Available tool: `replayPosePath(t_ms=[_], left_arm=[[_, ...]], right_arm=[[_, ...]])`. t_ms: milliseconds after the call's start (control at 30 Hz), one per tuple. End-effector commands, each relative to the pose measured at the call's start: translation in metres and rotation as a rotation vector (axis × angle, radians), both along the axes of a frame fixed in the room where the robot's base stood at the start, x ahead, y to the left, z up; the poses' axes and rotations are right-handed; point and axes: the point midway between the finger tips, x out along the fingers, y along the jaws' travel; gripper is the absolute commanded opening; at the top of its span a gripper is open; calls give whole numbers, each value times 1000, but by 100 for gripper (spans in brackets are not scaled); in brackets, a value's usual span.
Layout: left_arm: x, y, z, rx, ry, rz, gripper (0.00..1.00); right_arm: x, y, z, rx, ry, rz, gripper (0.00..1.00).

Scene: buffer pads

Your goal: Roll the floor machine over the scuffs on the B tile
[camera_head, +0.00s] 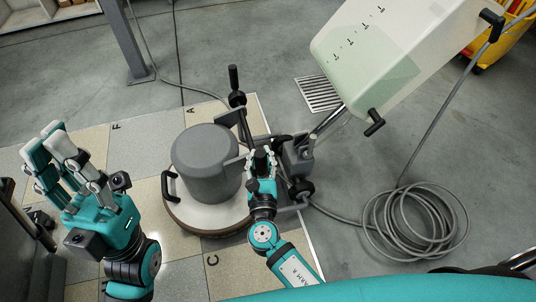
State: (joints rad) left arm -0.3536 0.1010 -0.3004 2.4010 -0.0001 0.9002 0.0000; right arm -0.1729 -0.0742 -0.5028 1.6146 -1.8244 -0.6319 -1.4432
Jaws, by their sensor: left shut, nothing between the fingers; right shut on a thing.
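The floor machine (204,158), with a grey round motor housing on a broad pale disc, stands on the tiled patch in the middle of the view. Tiles marked F (116,127), A (190,111) and C (211,261) show. No B letter or scuffs can be made out; the machine covers part of the tiles.
A translucent tank (385,50) fixed to the machine leans to the upper right. A coiled grey cable (415,222) lies on the floor at right. A floor drain (318,94), a grey post (125,40) and a yellow bucket (505,38) stand further back. Grey floor is open behind the tiles.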

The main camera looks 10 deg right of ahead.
Motion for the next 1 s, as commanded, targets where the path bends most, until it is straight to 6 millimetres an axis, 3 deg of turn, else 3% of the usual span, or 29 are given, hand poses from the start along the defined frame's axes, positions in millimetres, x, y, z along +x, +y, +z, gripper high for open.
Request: replayPosePath(t_ms=[200,467,500,700,1000], left_arm=[[0,0,0,-1,-3,-1,0],[0,0,0,-2,-5,-1,0],[0,0,0,-2,-5,0,0],[0,0,0,-2,-5,0,0],[1,1,0,-2,-3,3,0]], right_arm=[[-5,13,-5,-4,12,12,0],[-5,15,-6,-1,13,16,0],[-5,15,-6,-1,13,15,24],[-4,14,-4,-1,9,12,50],[-4,13,-2,1,6,12,51]])
